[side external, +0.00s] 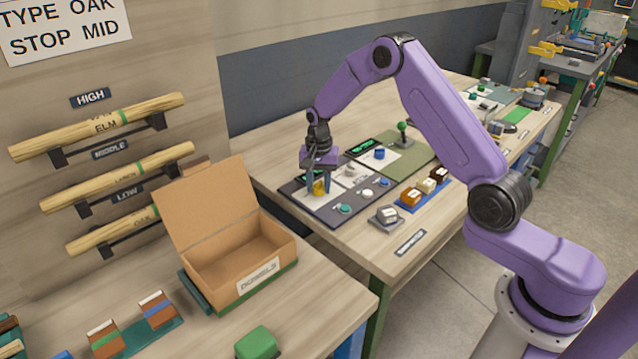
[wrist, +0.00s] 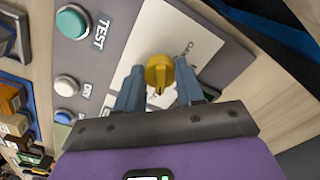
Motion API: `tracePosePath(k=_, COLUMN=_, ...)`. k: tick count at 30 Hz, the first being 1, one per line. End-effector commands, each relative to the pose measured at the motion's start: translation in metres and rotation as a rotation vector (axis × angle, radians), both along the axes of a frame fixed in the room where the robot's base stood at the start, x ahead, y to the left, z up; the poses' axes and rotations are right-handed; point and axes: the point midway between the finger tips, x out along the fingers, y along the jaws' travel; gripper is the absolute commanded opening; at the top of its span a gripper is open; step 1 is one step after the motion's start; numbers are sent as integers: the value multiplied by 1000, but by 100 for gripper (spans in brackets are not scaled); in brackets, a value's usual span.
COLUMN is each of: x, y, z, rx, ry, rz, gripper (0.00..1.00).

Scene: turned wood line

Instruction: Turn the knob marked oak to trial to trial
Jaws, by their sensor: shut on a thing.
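A yellow knob (wrist: 158,75) sits on a white plate (wrist: 150,38) of a grey control panel (wrist: 112,12). My gripper (wrist: 160,90) is shut on the yellow knob, with one blue-grey finger on each side of it in the wrist view. In the side external view my gripper (side external: 319,188) points down over the panel (side external: 325,208), and the yellow knob (side external: 319,187) shows between the fingers. The knob's dark pointer line faces the gripper's palm in the wrist view. The markings around the knob are too small or hidden to read.
A green button (wrist: 72,22) marked TEST and white buttons (wrist: 66,86) sit beside the plate. A green panel with a lever (side external: 403,132) stands behind. Coloured blocks (side external: 425,186) and a grey block (side external: 386,214) lie at the bench's front. An open cardboard box (side external: 240,250) stands left.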

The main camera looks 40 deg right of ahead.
Motion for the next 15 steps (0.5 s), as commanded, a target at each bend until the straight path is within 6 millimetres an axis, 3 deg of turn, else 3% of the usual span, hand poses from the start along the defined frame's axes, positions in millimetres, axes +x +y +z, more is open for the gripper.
tracePosePath(k=15, x=0, y=0, z=1, rx=1, ry=2, rz=-92, gripper=7)
